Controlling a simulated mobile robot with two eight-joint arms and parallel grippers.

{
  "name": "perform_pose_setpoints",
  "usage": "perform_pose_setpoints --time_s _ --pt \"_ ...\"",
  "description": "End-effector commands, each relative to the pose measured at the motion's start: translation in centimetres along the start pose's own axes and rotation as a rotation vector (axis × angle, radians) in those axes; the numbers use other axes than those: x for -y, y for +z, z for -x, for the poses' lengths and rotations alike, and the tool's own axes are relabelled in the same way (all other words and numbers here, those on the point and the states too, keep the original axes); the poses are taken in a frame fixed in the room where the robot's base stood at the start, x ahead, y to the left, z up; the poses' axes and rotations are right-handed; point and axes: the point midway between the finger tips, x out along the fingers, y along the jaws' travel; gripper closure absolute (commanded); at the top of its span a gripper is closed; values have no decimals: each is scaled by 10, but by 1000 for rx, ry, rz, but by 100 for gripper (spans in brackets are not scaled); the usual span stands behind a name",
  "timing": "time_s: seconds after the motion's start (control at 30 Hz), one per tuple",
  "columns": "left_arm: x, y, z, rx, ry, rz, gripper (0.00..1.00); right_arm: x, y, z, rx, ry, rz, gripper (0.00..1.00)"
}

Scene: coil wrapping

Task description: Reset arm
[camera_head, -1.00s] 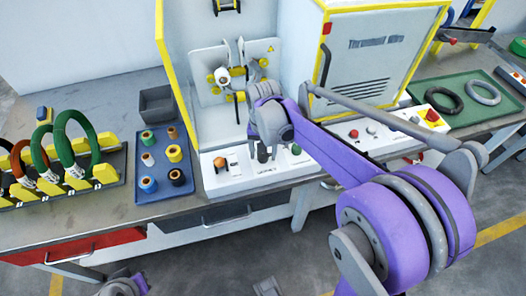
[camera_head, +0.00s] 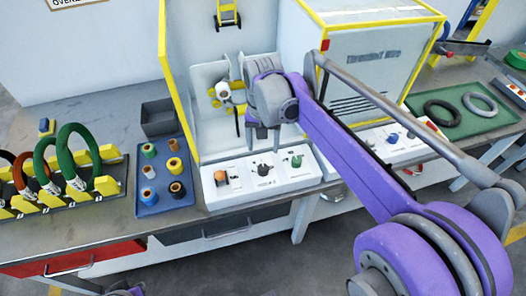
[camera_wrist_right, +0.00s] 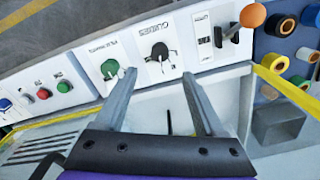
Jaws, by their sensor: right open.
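My right gripper (camera_head: 263,138) is in front of the yellow-framed machine (camera_head: 178,75), above its white control panel (camera_head: 243,185). Its two fingers are apart with nothing between them. In the right wrist view the open fingers (camera_wrist_right: 158,76) point toward the panel. A black rotary knob (camera_wrist_right: 160,50) shows between them, apart from the fingertips. A green knob (camera_wrist_right: 110,68) lies left of it and a lever with an orange ball (camera_wrist_right: 253,15) lies right. My purple right arm crosses the right half of the head view. My left gripper is not in view.
A blue tray of tape rolls (camera_head: 148,208) and a grey bin (camera_head: 160,117) stand left of the machine. Wrapped coils (camera_head: 70,160) stand in a rack at far left. A green tray with rings (camera_head: 490,125) is at right.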

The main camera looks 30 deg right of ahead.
Motion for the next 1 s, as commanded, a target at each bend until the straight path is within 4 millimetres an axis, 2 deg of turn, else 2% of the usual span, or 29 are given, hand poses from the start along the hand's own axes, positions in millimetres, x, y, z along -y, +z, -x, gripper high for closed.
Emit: perform_pose_setpoints --time_s 0.13,0.67,0.77,0.87,1.0 --pt "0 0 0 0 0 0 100 0 0 6 0 0 0 28" --pt "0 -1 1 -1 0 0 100 0 4 6 -7 -4 11 28" --pt "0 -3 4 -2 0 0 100 -2 19 7 -38 -20 59 28" --pt "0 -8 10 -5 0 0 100 -5 45 5 -100 -47 149 28" --pt "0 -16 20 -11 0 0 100 -14 90 -6 -214 -91 311 28"
